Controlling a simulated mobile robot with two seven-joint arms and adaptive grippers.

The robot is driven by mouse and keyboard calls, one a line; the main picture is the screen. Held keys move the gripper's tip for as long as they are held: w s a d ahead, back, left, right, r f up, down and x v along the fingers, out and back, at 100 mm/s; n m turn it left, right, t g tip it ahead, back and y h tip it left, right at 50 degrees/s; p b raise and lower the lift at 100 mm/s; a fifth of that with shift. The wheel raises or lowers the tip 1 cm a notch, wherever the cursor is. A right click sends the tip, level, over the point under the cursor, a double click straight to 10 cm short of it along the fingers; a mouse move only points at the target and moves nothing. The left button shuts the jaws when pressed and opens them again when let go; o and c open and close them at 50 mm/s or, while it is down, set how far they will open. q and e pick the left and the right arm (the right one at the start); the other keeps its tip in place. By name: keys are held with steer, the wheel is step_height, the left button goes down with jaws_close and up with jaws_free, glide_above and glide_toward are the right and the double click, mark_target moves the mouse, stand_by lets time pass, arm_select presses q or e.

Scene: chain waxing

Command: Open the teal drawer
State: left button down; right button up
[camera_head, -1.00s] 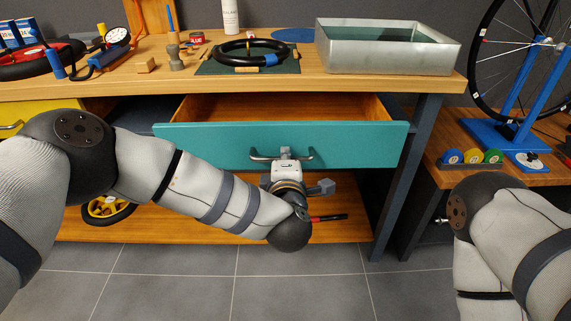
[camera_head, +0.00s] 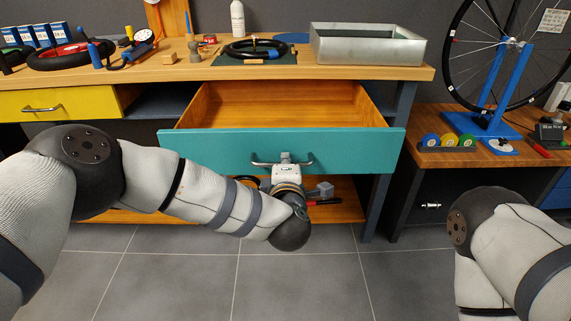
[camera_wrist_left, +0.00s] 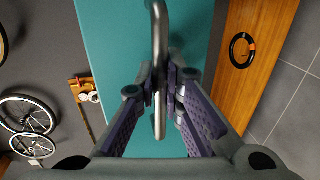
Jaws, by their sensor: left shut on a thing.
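The teal drawer (camera_head: 220,150) is pulled well out below the wooden workbench, and its bare wooden inside (camera_head: 275,105) shows from above, empty as far as I see. Its metal bar handle (camera_head: 262,163) is on the front panel. My left gripper (camera_head: 286,160) is shut on the handle's middle. In the left wrist view, my left gripper's fingers (camera_wrist_left: 166,88) close around the handle bar (camera_wrist_left: 160,120) in front of the teal panel (camera_wrist_left: 110,40). My right arm shows at the lower right of the head view, but its gripper is out of view.
A metal tray (camera_head: 368,47) and a tire on a mat (camera_head: 230,58) stand on the bench top. A closed yellow drawer (camera_head: 75,102) is to the left. A side table with a blue wheel stand (camera_head: 490,95) is at right. The tiled floor in front is clear.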

arm_select(q)
steer(key=c, duration=1.7)
jaws_free()
steer(key=v, duration=1.2)
